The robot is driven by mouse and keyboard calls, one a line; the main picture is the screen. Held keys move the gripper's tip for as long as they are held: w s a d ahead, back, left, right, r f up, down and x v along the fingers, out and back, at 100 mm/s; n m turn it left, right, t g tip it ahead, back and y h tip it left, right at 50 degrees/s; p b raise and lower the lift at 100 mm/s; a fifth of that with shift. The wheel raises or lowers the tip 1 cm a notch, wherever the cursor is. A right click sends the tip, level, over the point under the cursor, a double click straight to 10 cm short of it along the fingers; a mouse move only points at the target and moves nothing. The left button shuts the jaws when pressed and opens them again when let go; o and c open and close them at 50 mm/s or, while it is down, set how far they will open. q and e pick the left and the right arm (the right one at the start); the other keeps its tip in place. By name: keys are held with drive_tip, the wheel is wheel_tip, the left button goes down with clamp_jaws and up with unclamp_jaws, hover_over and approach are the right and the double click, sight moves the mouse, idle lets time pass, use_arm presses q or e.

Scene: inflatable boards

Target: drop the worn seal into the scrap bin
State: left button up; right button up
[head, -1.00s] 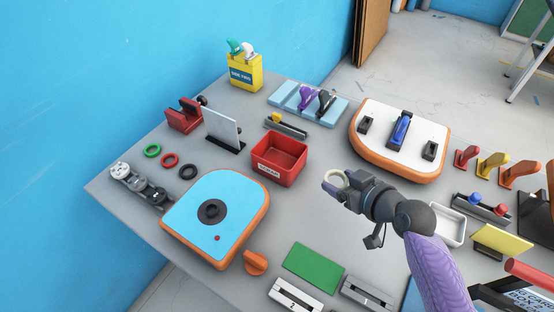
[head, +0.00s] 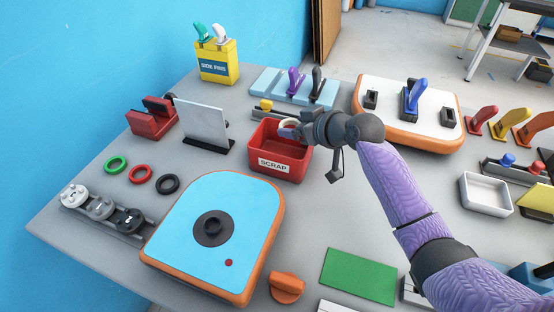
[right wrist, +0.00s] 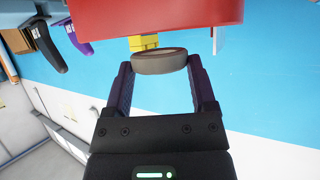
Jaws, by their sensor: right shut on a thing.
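My right gripper (head: 289,130) is shut on the worn seal (right wrist: 159,61), a pale grey-beige ring held between its fingertips. The fingers (right wrist: 162,85) grip the ring from both sides in the right wrist view. In the head view the gripper and seal are over the red scrap bin (head: 272,165), which has a white SCRAP label on its front. The bin's red wall (right wrist: 150,14) also fills the top of the right wrist view. The gripper partly hides the bin's right back rim. My left gripper is not in view.
Green (head: 116,165), red (head: 141,174) and black (head: 168,184) rings lie on the table's left. A blue-topped board (head: 250,216) with an orange edge stands in front of the bin. A mirror-like plate (head: 203,121) stands left of it. A white-topped board (head: 445,102) is at the back right.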

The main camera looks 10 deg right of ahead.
drive_tip(key=shift+f, duration=0.8)
drive_tip(key=shift+r, duration=0.15)
drive_tip(key=o, duration=1.1)
drive_tip(key=shift+s+d+r, duration=0.1)
drive_tip(key=shift+s+r, duration=0.05)
drive_tip(key=shift+s, duration=0.05)
use_arm(q)
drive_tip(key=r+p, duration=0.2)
drive_tip(key=p, duration=0.1)
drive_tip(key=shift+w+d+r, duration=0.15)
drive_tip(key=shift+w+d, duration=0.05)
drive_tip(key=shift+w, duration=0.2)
use_arm(e)
drive_tip(key=v, duration=0.9)
drive_tip(key=shift+s, duration=0.25)
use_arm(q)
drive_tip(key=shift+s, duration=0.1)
